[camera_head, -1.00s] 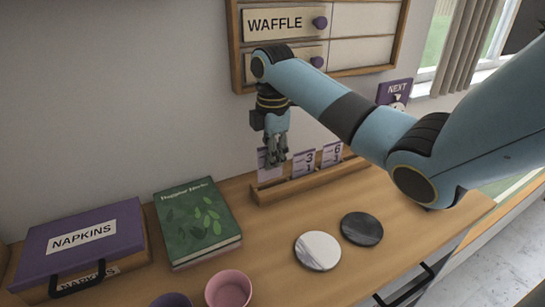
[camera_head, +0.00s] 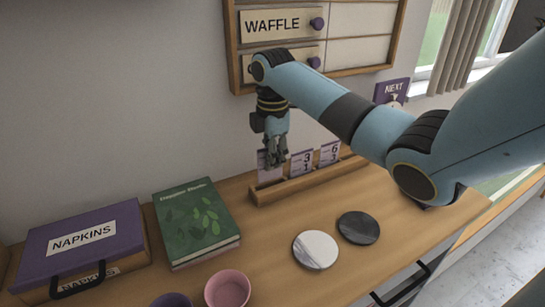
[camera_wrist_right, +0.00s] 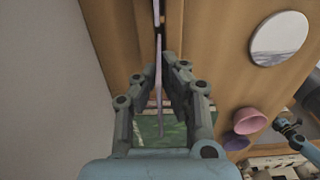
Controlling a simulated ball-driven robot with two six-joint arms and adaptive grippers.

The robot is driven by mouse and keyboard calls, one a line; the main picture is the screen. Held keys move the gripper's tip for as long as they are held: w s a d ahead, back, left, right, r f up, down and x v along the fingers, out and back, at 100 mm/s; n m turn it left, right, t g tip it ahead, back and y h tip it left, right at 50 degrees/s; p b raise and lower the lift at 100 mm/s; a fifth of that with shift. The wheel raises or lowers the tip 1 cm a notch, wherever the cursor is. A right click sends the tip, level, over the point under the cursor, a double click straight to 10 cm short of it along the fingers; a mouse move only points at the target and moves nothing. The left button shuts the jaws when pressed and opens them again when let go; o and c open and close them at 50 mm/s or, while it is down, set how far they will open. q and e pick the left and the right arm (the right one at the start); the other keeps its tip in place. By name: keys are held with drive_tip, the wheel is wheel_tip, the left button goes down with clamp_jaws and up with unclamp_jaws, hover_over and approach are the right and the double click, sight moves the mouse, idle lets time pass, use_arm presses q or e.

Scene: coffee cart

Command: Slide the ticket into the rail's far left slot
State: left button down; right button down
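The purple-and-white ticket (camera_head: 269,171) stands upright at the far left end of the wooden rail (camera_head: 315,180). Its lower edge appears to be in the slot there, but the slot is hard to see. My right gripper (camera_head: 275,163) is directly above and around the ticket's upper part. In the right wrist view the ticket (camera_wrist_right: 160,95) shows edge-on between the fingers (camera_wrist_right: 155,68), with gaps visible on both sides, so the gripper looks open. Two other tickets, marked 3 (camera_head: 302,162) and 6 (camera_head: 330,152), stand further right in the rail.
A green book (camera_head: 196,222) and a purple napkin box (camera_head: 83,240) lie left of the rail. A white coaster (camera_head: 316,250), a dark coaster (camera_head: 358,228) and a pink cup (camera_head: 228,289) stand in front. The menu board (camera_head: 345,50) hangs on the wall behind.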

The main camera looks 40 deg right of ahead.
sight(273, 179)
drive_tip(key=shift+f, duration=0.2)
drive_tip(key=shift+f, duration=0.2)
idle(0.3)
drive_tip(key=shift+f, duration=0.55)
drive_tip(key=shift+f, duration=0.1)
drive_tip(key=shift+f, duration=0.7)
drive_tip(key=c, duration=1.4)
unclamp_jaws()
drive_tip(key=shift+r, duration=0.1)
